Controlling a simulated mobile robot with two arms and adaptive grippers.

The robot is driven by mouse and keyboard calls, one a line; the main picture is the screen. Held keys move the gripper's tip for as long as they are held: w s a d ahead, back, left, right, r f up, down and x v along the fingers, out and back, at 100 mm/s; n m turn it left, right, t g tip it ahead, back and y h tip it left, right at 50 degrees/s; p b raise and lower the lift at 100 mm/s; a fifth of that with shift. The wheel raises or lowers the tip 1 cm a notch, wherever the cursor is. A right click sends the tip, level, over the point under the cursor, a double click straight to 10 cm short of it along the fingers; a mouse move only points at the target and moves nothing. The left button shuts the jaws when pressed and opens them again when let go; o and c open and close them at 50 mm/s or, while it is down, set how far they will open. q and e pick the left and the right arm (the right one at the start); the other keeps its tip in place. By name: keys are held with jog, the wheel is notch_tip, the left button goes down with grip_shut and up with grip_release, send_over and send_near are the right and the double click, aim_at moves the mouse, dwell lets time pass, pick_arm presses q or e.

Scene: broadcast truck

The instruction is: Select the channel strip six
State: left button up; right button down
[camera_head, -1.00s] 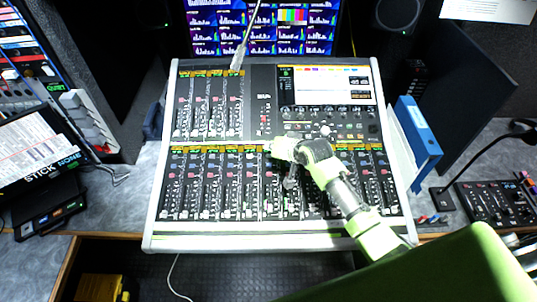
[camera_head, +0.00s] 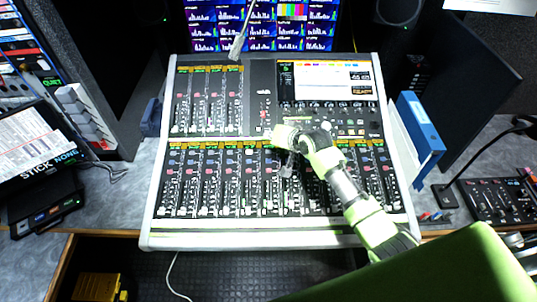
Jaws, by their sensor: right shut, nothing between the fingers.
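A mixing console (camera_head: 290,237) with a white frame stands in the middle of the desk. Its lower bank holds a row of channel strips (camera_head: 205,185) with yellow-green labels along their tops. My right gripper (camera_head: 283,158) is shut and empty over the top of the lower bank, right of its centre. The gripper and its arm hide several strips there. Strip numbers are too small to read, so I cannot tell which is strip six. Whether the fingertips touch the console is unclear. My left gripper is not in view.
A thin grey gooseneck tip (camera_head: 237,47) hangs over the console's upper left. A blue binder (camera_head: 420,125) stands close to its right side. A smaller control panel (camera_head: 497,200) lies at the far right. A screen (camera_head: 265,25) stands behind.

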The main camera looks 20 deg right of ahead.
jog(key=b, duration=0.6)
send_over(270, 156)
notch_tip(270, 156, down, 6)
jog(key=shift+f, duration=0.1)
jog(key=shift+w+f, duration=0.15)
jog(key=shift+f, duration=0.15)
jog(key=shift+f, duration=0.1)
dwell(0.6)
jog(key=shift+f, duration=0.3)
jog(key=shift+f, duration=0.45)
dwell(0.6)
jog(key=shift+r, duration=0.1)
jog(key=shift+r+p, duration=0.75)
jog(key=shift+p, duration=0.1)
